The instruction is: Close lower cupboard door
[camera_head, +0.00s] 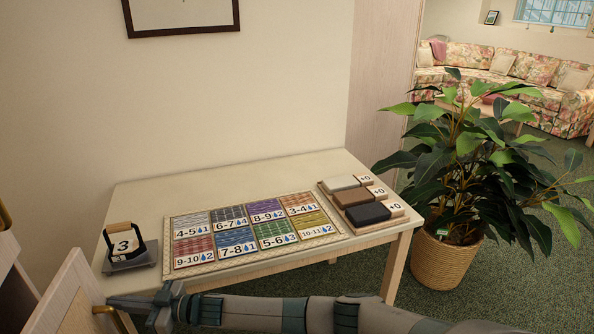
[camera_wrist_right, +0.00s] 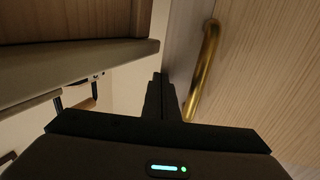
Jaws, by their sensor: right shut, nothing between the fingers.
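The light wood lower cupboard door (camera_head: 72,293) stands open at the lower left of the head view, with a brass handle (camera_head: 112,318) on its face. In the right wrist view the door (camera_wrist_right: 262,75) fills the right side and the handle (camera_wrist_right: 205,70) is upright beside my fingers. My right gripper (camera_head: 118,302) is shut and empty, its tips at the door near the handle. It also shows in the wrist view (camera_wrist_right: 160,85). I cannot tell whether the fingers touch the door. My left gripper is not in view.
A wooden table (camera_head: 140,200) stands just beyond my right arm, with a colourful board (camera_head: 250,232), a number 3 holder (camera_head: 130,245) and a tray of blocks (camera_head: 400,207). A potted plant (camera_head: 443,262) is at the right. Another brass handle (camera_head: 4,214) shows at the left edge.

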